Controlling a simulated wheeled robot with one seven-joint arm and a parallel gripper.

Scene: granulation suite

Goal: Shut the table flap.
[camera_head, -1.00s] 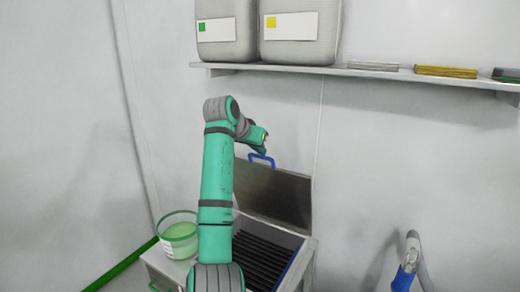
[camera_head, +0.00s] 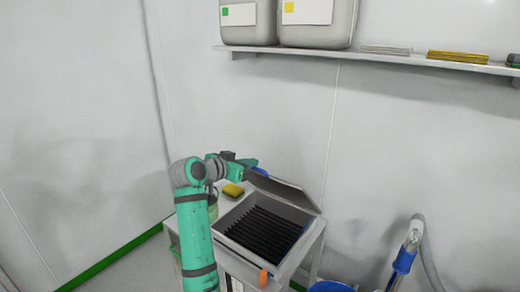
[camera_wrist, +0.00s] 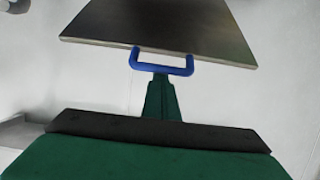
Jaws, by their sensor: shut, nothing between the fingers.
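The table flap (camera_head: 285,190) is a grey panel hinged at the back of an open box (camera_head: 228,236) with dark ribs inside. It stands partly lowered, tilted over the box, which is still open at the front. Its blue handle (camera_head: 260,171) is at the flap's free edge and mostly hidden by my gripper (camera_head: 252,163). In the wrist view, the flap (camera_wrist: 160,22) is ahead with the blue handle (camera_wrist: 162,68) at its near edge. My gripper (camera_wrist: 161,78) is shut and empty, its tip at the handle; I cannot tell whether they touch.
A yellow block (camera_head: 233,190) and a partly hidden green container (camera_head: 212,206) are left of the box. An orange piece (camera_head: 264,277) is on its front. A blue-and-grey hose tool (camera_head: 404,260) stands right. A shelf (camera_head: 380,58) with large containers (camera_head: 316,25) is above.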

